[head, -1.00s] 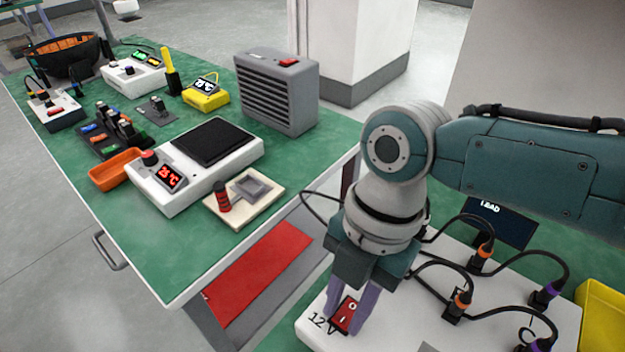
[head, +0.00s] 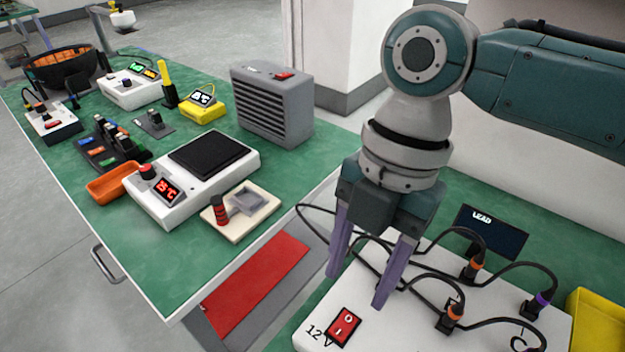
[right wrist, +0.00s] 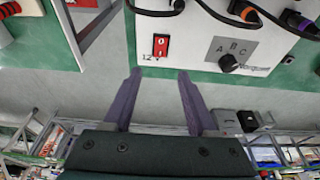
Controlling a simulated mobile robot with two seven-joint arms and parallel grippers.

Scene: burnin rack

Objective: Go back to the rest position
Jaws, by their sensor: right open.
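My right gripper (head: 358,272) is open and empty. It hangs above the white power box, with its two purple fingers pointing down and apart. In the right wrist view, the fingers (right wrist: 157,92) also show spread with nothing between them. The red rocker switch (head: 343,327) marked 12 V sits on the white box (head: 318,322), below and clear of the fingers. The switch also shows in the right wrist view (right wrist: 160,46). My left gripper is in neither current view.
Cables with orange and purple plugs (head: 455,312) rise from the white box near the gripper. A dark LEAD display (head: 492,232) and a yellow bin (head: 598,318) stand right. A grey heater (head: 272,105) and a hot plate (head: 208,157) stand on the left green bench.

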